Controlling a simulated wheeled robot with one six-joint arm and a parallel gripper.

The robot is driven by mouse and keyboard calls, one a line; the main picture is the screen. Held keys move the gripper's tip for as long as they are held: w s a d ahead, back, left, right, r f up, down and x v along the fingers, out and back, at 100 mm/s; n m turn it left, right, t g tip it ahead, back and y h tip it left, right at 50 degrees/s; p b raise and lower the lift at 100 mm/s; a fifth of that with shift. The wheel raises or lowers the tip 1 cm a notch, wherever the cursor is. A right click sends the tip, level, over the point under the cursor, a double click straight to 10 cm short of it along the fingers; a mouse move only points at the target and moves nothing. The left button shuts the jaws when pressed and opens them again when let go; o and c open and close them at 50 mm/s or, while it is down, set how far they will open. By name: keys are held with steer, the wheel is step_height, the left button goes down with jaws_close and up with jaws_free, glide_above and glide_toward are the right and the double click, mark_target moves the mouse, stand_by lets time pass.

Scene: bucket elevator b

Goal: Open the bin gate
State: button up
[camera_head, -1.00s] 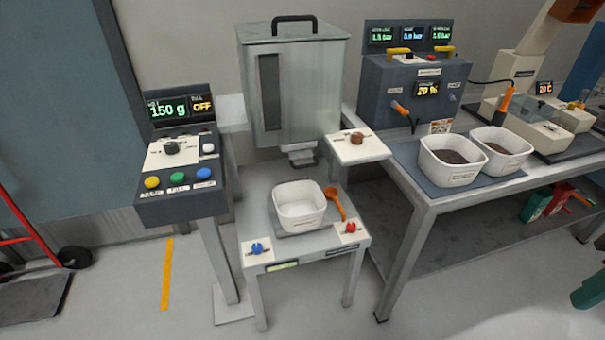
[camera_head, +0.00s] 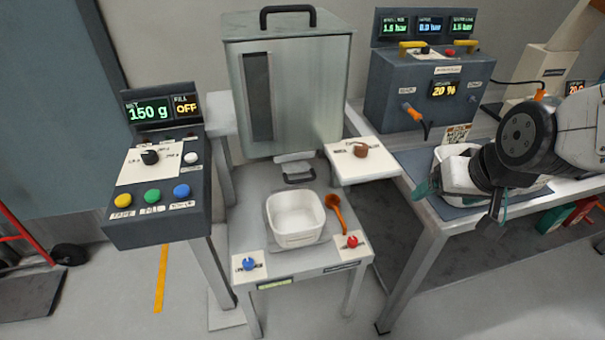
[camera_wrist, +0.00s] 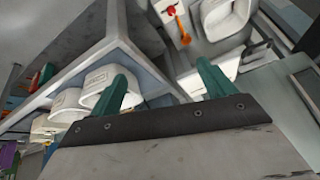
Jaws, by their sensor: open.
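The bin is a grey metal hopper (camera_head: 290,95) with a dark window and a black top handle, standing behind the small table. At its bottom front, a pale gate slide (camera_head: 293,162) ends in a dark pull handle (camera_head: 299,177) above the table. My gripper (camera_head: 460,200) is at the right, over the tubs on the long bench, well away from the gate. In the wrist view its two teal fingers (camera_wrist: 162,85) are spread with nothing held between them. The bin's side (camera_wrist: 285,105) shows at the right there, with the gate handle (camera_wrist: 262,46) near its edge.
A white tub (camera_head: 296,218) and an orange scoop (camera_head: 335,212) sit on the small table below the gate. A white panel with a brown knob (camera_head: 361,150) juts out between my gripper and the gate. A control console (camera_head: 160,190) stands left.

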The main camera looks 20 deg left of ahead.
steer(key=w+a+f+n+t+y, duration=0.1)
steer(key=w+a+f, duration=0.1)
steer(key=a+f, duration=0.3)
steer(key=w+a+f+n+t+y, duration=0.15)
steer(key=a+f, duration=0.25)
steer(key=a, duration=0.4)
steer(key=t+y, duration=0.5)
steer(key=t, duration=0.3)
glide_toward(301, 182)
steer(key=x, duration=0.5)
steer(key=shift+w+a+n, duration=0.2)
steer(key=shift+w+n, duration=0.1)
steer(key=shift+n, duration=0.15)
steer(key=x, duration=0.6)
steer(key=shift+w+a, duration=0.15)
steer(key=shift+w, duration=0.2)
